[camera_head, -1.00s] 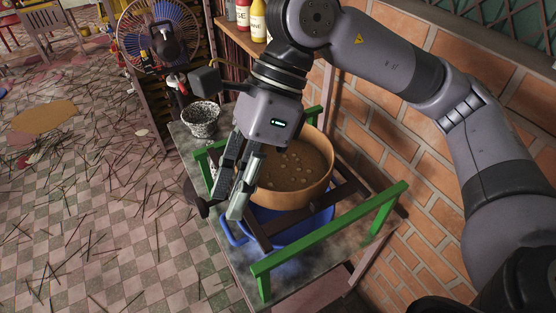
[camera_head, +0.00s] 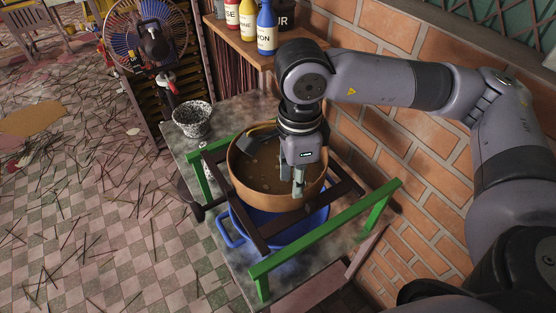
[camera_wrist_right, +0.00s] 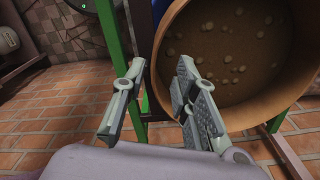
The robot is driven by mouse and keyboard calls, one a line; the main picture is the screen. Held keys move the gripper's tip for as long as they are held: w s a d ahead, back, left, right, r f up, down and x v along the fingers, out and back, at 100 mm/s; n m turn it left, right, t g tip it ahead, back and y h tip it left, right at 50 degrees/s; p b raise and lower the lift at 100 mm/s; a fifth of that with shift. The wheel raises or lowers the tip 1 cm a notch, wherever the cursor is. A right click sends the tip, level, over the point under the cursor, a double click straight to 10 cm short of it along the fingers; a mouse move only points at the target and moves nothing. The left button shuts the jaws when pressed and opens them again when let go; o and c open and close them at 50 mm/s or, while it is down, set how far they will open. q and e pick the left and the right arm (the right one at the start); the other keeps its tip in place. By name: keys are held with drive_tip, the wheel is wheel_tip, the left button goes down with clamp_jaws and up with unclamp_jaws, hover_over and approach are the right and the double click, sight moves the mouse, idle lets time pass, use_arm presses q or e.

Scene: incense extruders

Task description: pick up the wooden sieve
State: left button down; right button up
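The wooden sieve (camera_head: 268,206) is a round, tan-brown drum with pale bits inside. It rests on the dark wooden bars of a green frame (camera_head: 330,230), above a blue basin (camera_head: 290,232). In the right wrist view the sieve (camera_wrist_right: 262,104) fills the right side. My right gripper (camera_head: 298,185) points down over the right part of the sieve in the head view. Its fingers (camera_wrist_right: 155,110) are apart with nothing held; one overlaps the sieve's wall in the wrist view. I cannot tell whether it touches. My left gripper is not in view.
A speckled bowl (camera_head: 192,119) stands on the table's back left corner. A shelf with bottles (camera_head: 266,27) and a fan (camera_head: 148,38) are behind. A brick wall (camera_head: 420,165) bounds the right. Thin sticks litter the tiled floor on the left.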

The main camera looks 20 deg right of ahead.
sight(290, 206)
drive_tip(key=shift+f, duration=0.3)
drive_tip(key=f+p, duration=0.2)
drive_tip(key=f, duration=0.1)
drive_tip(key=f+p, duration=0.1)
drive_tip(key=shift+a+f, duration=0.35)
drive_tip(key=shift+f, duration=0.35)
drive_tip(key=shift+c, duration=0.2)
clamp_jaws()
